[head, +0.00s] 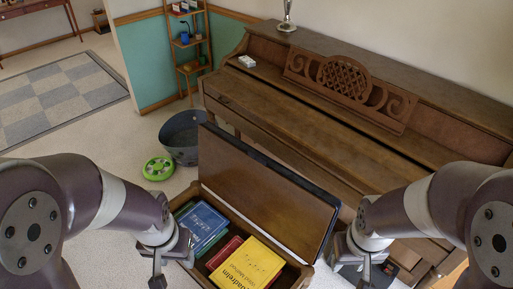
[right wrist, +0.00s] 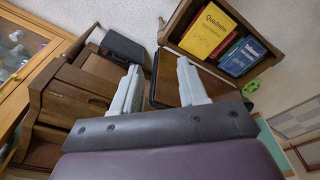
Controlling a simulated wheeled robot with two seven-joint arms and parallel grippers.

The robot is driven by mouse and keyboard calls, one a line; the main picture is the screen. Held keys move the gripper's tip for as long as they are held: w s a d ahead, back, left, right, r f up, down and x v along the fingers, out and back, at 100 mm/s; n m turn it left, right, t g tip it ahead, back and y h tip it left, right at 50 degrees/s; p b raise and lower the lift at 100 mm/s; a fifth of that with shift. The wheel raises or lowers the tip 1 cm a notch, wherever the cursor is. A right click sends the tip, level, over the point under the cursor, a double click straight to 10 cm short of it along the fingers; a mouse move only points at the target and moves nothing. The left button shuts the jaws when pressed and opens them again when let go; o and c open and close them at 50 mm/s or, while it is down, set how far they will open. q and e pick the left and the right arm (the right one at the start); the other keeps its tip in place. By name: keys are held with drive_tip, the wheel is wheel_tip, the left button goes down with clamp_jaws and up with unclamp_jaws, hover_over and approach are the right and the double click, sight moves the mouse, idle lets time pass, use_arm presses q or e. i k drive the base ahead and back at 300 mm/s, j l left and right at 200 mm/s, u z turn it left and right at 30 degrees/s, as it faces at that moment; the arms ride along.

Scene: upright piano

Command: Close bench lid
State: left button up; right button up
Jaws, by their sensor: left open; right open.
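The bench lid (head: 262,185) stands raised on the side of the bench (head: 213,272) toward the piano, with its brown inner face toward me. The bench box is open and holds a yellow book (head: 246,265), a red book and blue books. In the right wrist view the bench box (right wrist: 184,18) shows at the top with the books inside. My left gripper (head: 170,262) is open and empty at the left end of the bench. My right gripper (head: 362,265) is open and empty, right of the lid's right end. In the right wrist view its fingers (right wrist: 160,92) are spread apart.
The upright piano (head: 300,110) stands close behind the lid. A grey bin (head: 182,138) and a green round object (head: 158,168) are on the floor to the left. A dark case (right wrist: 125,47) lies near my right gripper.

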sight(300, 214)
drive_tip(key=k, duration=0.25)
drive_tip(key=k+u, duration=0.1)
drive_tip(key=u, duration=0.4)
drive_tip(key=k+u, duration=0.1)
drive_tip(key=u, duration=0.35)
drive_tip(key=k+u, duration=0.1)
drive_tip(key=u, duration=0.4)
drive_tip(key=l, duration=0.8)
drive_tip(key=i+l, duration=0.1)
drive_tip(key=l, duration=0.75)
drive_tip(key=i+l, duration=0.1)
drive_tip(key=l, duration=0.7)
